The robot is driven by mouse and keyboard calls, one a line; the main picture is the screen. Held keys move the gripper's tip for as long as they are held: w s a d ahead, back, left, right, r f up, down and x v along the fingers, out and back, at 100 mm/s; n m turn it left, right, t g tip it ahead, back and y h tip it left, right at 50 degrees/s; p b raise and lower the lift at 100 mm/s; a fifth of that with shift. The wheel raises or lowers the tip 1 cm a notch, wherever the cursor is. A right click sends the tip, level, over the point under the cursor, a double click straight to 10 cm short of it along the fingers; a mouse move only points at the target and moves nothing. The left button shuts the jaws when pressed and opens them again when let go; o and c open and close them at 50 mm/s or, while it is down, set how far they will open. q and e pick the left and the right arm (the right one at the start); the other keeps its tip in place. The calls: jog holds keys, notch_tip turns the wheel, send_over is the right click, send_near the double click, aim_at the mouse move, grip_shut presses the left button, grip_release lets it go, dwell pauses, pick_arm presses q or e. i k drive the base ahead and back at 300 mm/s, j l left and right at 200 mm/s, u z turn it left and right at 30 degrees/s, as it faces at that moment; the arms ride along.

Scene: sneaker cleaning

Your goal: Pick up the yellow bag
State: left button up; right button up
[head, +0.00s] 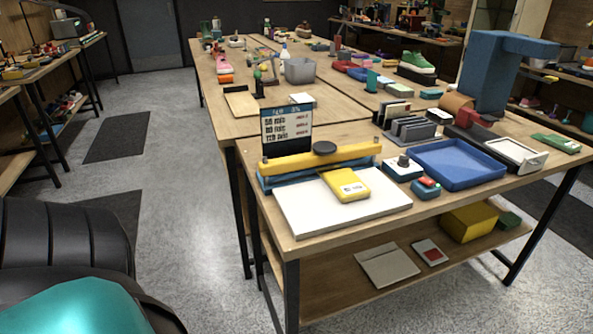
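A small yellow packet with a white label (346,185) lies flat on a white board (308,215) near the front of the nearest table. It is the likeliest yellow bag, though its material is hard to tell. A larger yellow block-like object (469,222) sits on the lower shelf at the right, partly shaded under the tabletop. Neither of my grippers is in view. Black and teal parts at the lower left appear to be my own body.
A blue-and-yellow bar device (318,160) stands just behind the packet, with a price sign (287,127) behind it. A blue tray (457,165) and small devices are to its right. Grey floor (190,240) is clear left of the table (318,246).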

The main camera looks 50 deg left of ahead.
aim_at(346, 184)
jog(key=i+u, duration=0.15)
jog(key=u, duration=0.25)
jog(key=i+l+u, duration=0.1)
jog(key=u, duration=0.35)
jog(key=i+l+u, duration=0.1)
jog(key=u, duration=0.3)
jog(key=l+u, duration=0.4)
jog(key=i+l+u, duration=0.1)
jog(key=u, duration=0.35)
jog(key=l+u, duration=0.2)
jog(key=u, duration=0.2)
